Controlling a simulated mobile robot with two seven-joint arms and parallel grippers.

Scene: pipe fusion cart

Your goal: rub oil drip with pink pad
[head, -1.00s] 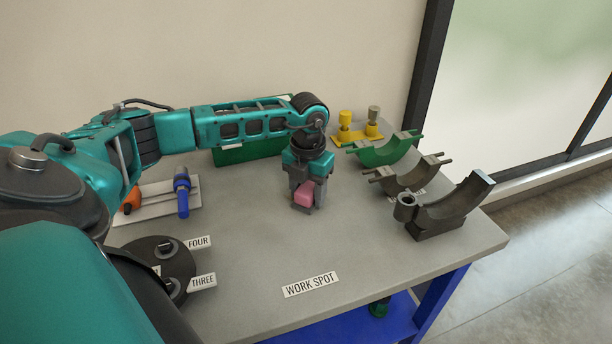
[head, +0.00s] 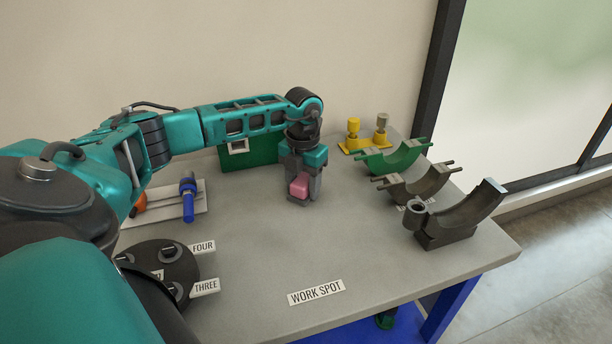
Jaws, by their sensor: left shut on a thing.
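My left gripper (head: 303,198) points down over the back middle of the grey table and is shut on the pink pad (head: 299,186). The pad shows between the fingers, close to the table top; I cannot tell if it touches the surface. No oil drip can be made out; the gripper may hide it. My right gripper is not in view.
Green, brown and dark grey half-round clamps (head: 456,220) stand at the right. A yellow stand (head: 364,145) and a green box (head: 240,160) are at the back. A blue-handled tool (head: 188,200) and a dark round holder (head: 165,272) are left. The table (head: 300,250) is clear around the WORK SPOT label (head: 316,292).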

